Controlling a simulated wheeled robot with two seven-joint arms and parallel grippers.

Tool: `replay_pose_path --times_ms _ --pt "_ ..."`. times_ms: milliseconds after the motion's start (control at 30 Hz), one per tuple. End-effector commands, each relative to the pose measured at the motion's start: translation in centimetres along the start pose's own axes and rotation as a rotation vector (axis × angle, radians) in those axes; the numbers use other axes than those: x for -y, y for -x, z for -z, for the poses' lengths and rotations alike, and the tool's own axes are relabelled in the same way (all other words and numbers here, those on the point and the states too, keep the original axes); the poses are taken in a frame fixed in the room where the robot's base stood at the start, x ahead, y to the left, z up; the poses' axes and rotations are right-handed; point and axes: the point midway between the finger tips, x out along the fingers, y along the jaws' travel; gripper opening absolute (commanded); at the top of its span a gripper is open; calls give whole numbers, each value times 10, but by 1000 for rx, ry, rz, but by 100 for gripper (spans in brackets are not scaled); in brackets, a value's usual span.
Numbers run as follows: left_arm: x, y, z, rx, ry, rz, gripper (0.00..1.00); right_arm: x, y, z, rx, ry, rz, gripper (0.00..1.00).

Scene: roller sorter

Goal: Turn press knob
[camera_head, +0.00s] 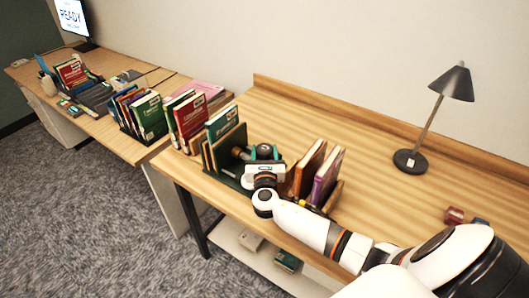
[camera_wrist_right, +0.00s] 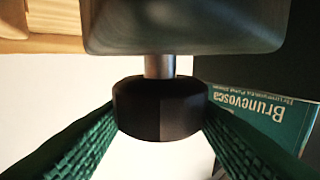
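The black press knob (camera_wrist_right: 160,108) sits on a short metal shaft below a grey-green block (camera_wrist_right: 185,25) in the right wrist view. The green ribbed fingers of my right gripper (camera_wrist_right: 160,118) lie against both sides of the knob, with nothing else between them. In the head view my right gripper (camera_head: 265,151) is at the front of the desk, between a green book (camera_head: 222,122) and a group of orange and purple books. My left gripper is not in view.
An orange book (camera_head: 309,168) and a purple book (camera_head: 326,177) stand close to the right of my right gripper. A black lamp (camera_head: 409,160) stands further back. Red book (camera_head: 188,117) and others stand left. The desk's middle is clear.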

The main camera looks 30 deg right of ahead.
Motion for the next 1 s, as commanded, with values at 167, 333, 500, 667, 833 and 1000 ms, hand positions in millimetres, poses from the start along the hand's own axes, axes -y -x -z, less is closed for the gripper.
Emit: replay_pose_path --times_ms 167,333,500,667,833,1000 --pt "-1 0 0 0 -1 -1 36 0 0 0 0 0 -2 28" --pt "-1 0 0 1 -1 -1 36 1 0 -1 1 -1 -29 28" --pt "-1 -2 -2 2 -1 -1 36 3 0 -1 2 -4 -107 28" --pt "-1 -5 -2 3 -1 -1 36 6 0 -1 2 -5 -227 28" --pt "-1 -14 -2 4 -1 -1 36 8 -1 -3 4 -5 -386 28" --pt "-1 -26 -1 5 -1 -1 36 11 -3 -3 2 -4 -546 28"
